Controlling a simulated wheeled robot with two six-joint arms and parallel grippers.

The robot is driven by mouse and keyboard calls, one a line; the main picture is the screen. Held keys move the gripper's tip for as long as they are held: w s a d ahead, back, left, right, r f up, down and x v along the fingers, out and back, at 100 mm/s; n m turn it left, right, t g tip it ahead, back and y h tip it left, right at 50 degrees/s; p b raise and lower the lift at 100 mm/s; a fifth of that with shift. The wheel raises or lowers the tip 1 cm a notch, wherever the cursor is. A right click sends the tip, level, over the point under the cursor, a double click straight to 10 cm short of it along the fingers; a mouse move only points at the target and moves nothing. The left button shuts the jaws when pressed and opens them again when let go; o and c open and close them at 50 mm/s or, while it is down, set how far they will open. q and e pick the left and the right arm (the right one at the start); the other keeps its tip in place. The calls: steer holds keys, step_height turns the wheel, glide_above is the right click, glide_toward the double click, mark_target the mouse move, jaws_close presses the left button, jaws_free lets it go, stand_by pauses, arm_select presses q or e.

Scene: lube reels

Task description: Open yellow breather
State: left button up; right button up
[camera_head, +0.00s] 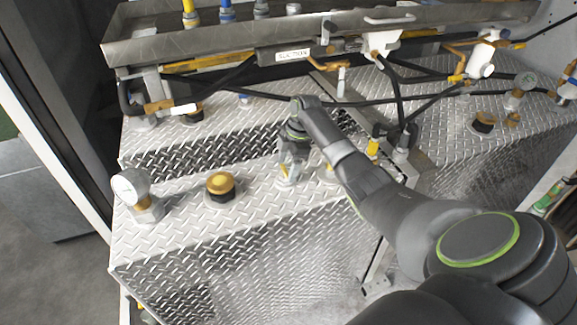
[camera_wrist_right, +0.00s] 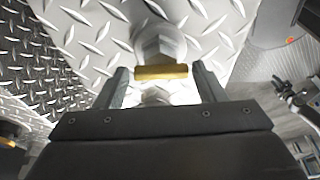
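A small yellow bar (camera_wrist_right: 160,73) sits against a silver hexagonal fitting (camera_wrist_right: 160,45) in the right wrist view. I take it to be the yellow breather, though I cannot be sure. My right gripper (camera_wrist_right: 161,82) is open, one finger on each side of the bar; I cannot tell whether either touches it. My left gripper is not in view.
A brass-yellow cap (camera_head: 221,185) and a pressure gauge (camera_head: 130,187) stand on the tank top (camera_head: 180,218) to the left. A metal trough (camera_head: 230,38) with hoses runs behind. A yellow fitting (camera_head: 373,147) stands right of the gripper, close to my arm.

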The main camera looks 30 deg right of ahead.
steer(key=o, duration=0.3)
steer(key=v, duration=1.7)
steer(key=shift+r, duration=0.2)
